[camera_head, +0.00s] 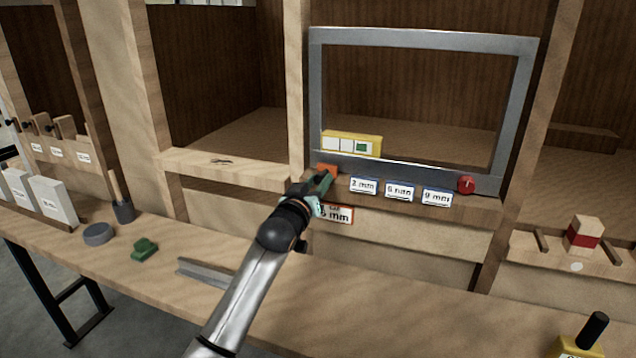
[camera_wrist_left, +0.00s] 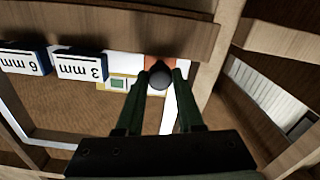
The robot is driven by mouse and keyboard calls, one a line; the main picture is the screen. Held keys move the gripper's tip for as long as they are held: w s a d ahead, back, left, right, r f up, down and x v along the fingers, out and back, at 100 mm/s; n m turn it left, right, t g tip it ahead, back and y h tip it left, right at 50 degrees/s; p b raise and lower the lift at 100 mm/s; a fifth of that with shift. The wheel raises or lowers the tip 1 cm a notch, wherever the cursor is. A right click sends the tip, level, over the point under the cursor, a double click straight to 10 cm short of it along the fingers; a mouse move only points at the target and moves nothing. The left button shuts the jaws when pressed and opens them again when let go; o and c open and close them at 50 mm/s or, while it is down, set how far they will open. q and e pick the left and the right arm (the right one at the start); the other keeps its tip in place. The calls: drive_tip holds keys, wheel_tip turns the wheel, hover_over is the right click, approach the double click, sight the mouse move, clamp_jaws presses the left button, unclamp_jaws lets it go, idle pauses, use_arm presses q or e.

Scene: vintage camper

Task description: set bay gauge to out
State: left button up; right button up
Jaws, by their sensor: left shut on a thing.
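My left gripper (camera_head: 324,181) is at the lower left corner of the grey metal frame (camera_head: 420,40). In the left wrist view, its fingers (camera_wrist_left: 161,78) are shut on a dark round knob (camera_wrist_left: 159,74) in front of an orange piece (camera_wrist_left: 153,62). The orange piece (camera_head: 327,169) also shows in the head view, partly hidden by the gripper. No label here clearly reads "bay gauge" or "out". My right gripper is in neither view.
Blue-edged labels, including a 6 mm label (camera_head: 399,191), and a red knob (camera_head: 466,185) line the frame's lower bar. An orange-edged label (camera_head: 338,214) hangs just below my gripper. A metal angle bar (camera_head: 205,273) and a green block (camera_head: 144,248) lie on the bench.

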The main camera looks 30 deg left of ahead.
use_arm(q)
clamp_jaws()
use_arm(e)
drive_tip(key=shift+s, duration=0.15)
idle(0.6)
